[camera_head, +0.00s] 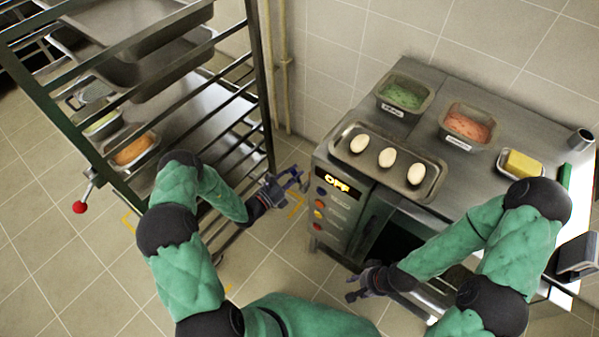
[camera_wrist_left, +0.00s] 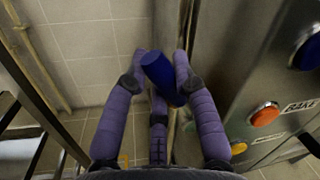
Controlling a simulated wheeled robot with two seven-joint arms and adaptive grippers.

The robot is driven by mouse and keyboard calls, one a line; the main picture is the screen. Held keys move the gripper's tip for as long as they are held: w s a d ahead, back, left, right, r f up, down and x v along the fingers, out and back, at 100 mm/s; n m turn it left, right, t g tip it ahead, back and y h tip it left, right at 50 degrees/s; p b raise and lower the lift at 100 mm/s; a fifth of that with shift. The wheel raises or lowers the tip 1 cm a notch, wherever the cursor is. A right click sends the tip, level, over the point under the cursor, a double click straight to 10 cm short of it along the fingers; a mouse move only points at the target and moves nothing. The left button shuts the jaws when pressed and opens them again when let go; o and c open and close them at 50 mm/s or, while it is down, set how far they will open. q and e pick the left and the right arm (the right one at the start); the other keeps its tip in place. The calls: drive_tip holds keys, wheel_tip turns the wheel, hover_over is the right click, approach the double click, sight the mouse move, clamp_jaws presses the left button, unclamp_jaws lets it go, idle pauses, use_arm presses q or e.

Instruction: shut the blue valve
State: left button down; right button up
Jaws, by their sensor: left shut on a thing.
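My left gripper (camera_head: 298,183) is in the gap between the wire rack and the oven, beside the oven's left side. In the left wrist view, its purple fingers are shut on a dark blue cylindrical handle (camera_wrist_left: 160,70), which I take to be the blue valve. The handle leans, its thick end towards the upper left. The rest of the valve is hidden by the fingers. My right gripper (camera_head: 354,287) is empty and looks open, in front of the oven's lower front.
The oven's button panel (camera_head: 336,213) reads OFF. A tray of three eggs (camera_head: 423,176) and food pans stand on the steel counter (camera_head: 478,85). The rack (camera_head: 262,80) with a red-knobbed lever (camera_head: 80,207) stands left. A yellowish pipe (camera_head: 284,85) runs up the wall behind.

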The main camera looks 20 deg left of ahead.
use_arm(q)
drive_tip(key=w+a+f+n+t+y+b, duration=0.1)
drive_tip(key=f+n, duration=0.6)
drive_tip(key=n, duration=0.7)
drive_tip(key=shift+a+t+y+b, duration=0.7)
drive_tip(key=shift+a+y+b, duration=0.1)
drive_tip(key=shift+a+b, duration=0.3)
drive_tip(key=c, duration=1.3)
unclamp_jaws()
drive_tip(key=shift+o, duration=0.2)
drive_tip(key=shift+s, duration=0.1)
drive_tip(key=v, duration=1.1)
drive_tip(key=shift+s, duration=0.4)
drive_tip(key=shift+a+f, duration=0.1)
